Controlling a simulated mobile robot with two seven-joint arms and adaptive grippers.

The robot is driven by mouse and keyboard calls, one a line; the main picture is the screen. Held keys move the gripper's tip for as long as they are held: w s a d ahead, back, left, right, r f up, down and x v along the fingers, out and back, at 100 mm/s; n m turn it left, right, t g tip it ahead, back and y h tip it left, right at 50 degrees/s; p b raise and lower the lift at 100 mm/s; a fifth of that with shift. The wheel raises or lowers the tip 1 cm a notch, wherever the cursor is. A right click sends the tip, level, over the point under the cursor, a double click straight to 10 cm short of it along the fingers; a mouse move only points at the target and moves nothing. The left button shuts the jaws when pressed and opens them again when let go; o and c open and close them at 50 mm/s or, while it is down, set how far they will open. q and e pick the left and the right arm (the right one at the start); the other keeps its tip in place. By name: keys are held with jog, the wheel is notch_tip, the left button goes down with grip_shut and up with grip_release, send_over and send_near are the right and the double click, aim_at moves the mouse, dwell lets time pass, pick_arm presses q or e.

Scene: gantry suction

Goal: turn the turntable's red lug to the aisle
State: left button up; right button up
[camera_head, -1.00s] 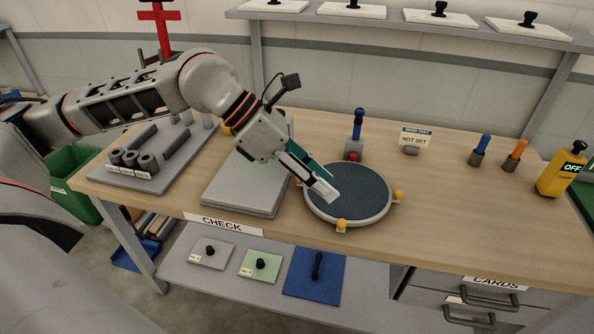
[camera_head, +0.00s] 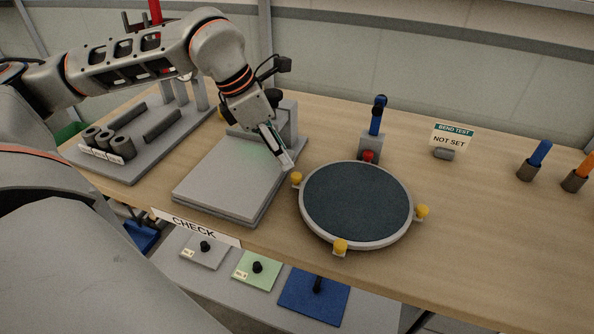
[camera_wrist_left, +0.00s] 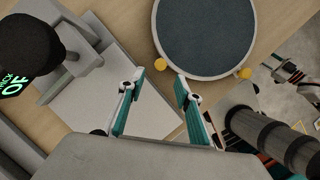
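The turntable (camera_head: 356,203) is a round dark disc with a pale rim on the bench. Its red lug (camera_head: 368,156) is at the back, in front of a grey block with a blue-handled tool. Yellow lugs sit at the left (camera_head: 296,178), front (camera_head: 340,246) and right (camera_head: 421,211). My left gripper (camera_head: 284,160) is just left of the turntable, near the left yellow lug. In the left wrist view its fingers (camera_wrist_left: 160,80) are apart and empty, with that lug (camera_wrist_left: 160,64) just beyond the tips. A small mechanism at that view's right may be my right gripper; its fingers are unclear.
A grey plate stand (camera_head: 230,175) lies left of the turntable, under my left gripper. A rack with dark rollers (camera_head: 110,142) is farther left. A "NOT SET" sign (camera_head: 451,140) stands behind right.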

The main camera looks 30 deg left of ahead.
aim_at(295, 175)
pick_arm(q)
jog(key=x, duration=0.6)
jog(key=shift+w+d+f+b, duration=0.15)
jog(key=shift+f+b, duration=0.2)
jog(key=shift+c, duration=0.3)
grip_shut()
